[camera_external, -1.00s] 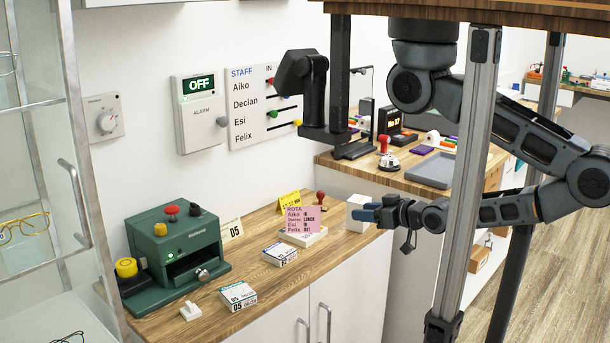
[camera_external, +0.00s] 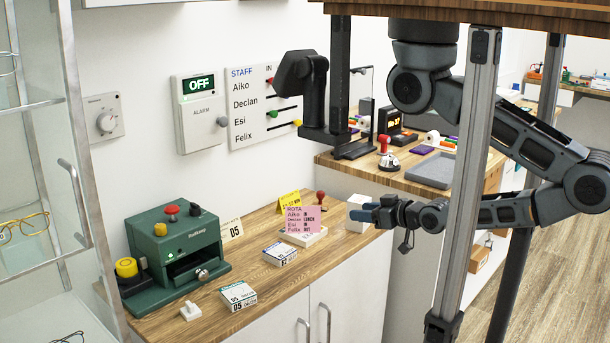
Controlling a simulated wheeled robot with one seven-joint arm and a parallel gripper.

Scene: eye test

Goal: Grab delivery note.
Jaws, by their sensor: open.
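A white card with a large "05" (camera_external: 232,229) stands behind the right side of the green machine. Its small heading is partly hidden and too small to read surely; it may be the delivery note. I cannot tell whether the fingertips touch the box.
The green machine (camera_external: 178,252) fills the counter's left part. A pink rota card (camera_external: 304,218), a yellow card (camera_external: 289,200), a red-handled stamp (camera_external: 320,198) and two small labelled boxes (camera_external: 239,294) (camera_external: 280,253) stand on the counter (camera_external: 270,275). A glass cabinet (camera_external: 40,190) is at left.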

